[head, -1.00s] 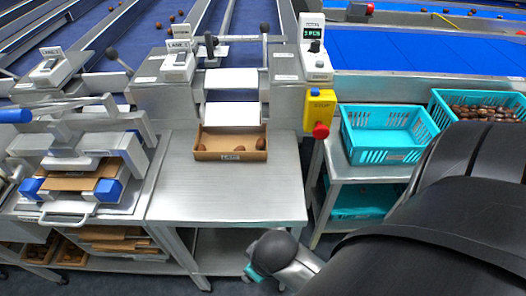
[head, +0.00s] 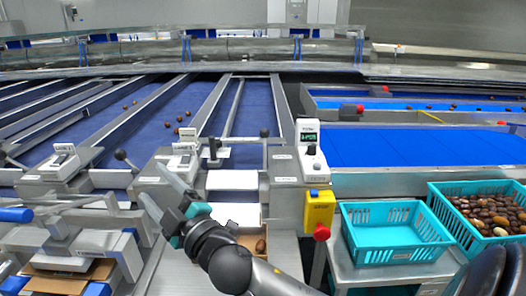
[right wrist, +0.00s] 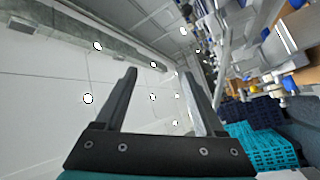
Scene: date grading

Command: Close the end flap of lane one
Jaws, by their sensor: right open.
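A control box with a small label (head: 182,160) stands at the end of a blue lane (head: 180,128); its label is too small to read surely. Beside it a dark handle (head: 213,149) stands by the lane end, above a white chute plate (head: 232,180). I cannot make out the flap or how it stands. My right gripper (head: 152,183) is open and empty, in front of the control box and left of the chute, pointing up and left. In the right wrist view its fingers (right wrist: 158,73) are apart with nothing between them. My left gripper is not in view.
A cardboard box (head: 251,241) with dates sits below the chute, partly hidden by my right arm. A yellow box with a red button (head: 319,212) stands right of the chute. An empty turquoise crate (head: 395,258) and a date-filled one (head: 438,211) stand farther right.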

